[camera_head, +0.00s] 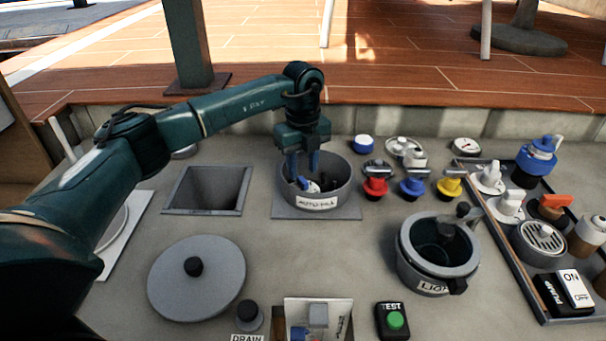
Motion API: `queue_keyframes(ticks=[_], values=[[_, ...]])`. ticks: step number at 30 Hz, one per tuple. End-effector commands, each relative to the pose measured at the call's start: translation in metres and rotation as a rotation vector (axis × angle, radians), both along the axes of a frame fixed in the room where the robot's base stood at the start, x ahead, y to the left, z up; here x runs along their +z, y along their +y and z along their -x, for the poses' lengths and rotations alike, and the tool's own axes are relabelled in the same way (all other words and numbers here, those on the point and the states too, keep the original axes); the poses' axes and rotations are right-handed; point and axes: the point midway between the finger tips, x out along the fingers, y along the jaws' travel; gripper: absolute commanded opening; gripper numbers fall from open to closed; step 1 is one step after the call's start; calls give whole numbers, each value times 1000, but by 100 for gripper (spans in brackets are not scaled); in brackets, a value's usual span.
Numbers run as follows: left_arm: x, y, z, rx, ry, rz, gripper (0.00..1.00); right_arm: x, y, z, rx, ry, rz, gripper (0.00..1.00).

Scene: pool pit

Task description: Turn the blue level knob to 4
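My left gripper (304,168) points down into a round grey well (283,200) labelled AUTO-FILL. Its two blue fingers are apart, with a visible gap between them. Just below the fingertips, inside the well, is a small white and blue part (310,186), which may be the level knob; its markings are too small to read. Beside it in the well are dark parts. I cannot tell whether the fingers touch anything. My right gripper is not in view.
Red (375,186), blue (411,186) and yellow (451,187) valves stand right of the well. A pot labelled LIGHT (412,268) is in front of them. A square opening (207,190) and round lid (197,288) lie left. A tray (518,275) of parts is at right.

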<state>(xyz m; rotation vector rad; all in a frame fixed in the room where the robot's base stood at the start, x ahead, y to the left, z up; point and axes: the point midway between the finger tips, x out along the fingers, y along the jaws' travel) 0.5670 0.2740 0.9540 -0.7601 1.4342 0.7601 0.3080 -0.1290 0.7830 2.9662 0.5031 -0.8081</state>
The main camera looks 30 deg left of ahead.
Motion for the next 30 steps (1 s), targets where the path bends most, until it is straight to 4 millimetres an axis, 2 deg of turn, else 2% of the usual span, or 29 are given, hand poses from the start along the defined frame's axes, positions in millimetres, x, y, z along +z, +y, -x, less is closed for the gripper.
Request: queue_keyframes(ticks=[1, 6, 18, 30], values=[[-9, 0, 1, 0, 3, -1, 36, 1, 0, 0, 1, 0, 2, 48], [-28, -1, 0, -1, 1, -1, 36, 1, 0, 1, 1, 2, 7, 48], [-34, 0, 0, -2, 0, 0, 36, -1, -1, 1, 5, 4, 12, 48], [-34, 0, 0, -1, 0, 0, 3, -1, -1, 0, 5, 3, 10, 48]])
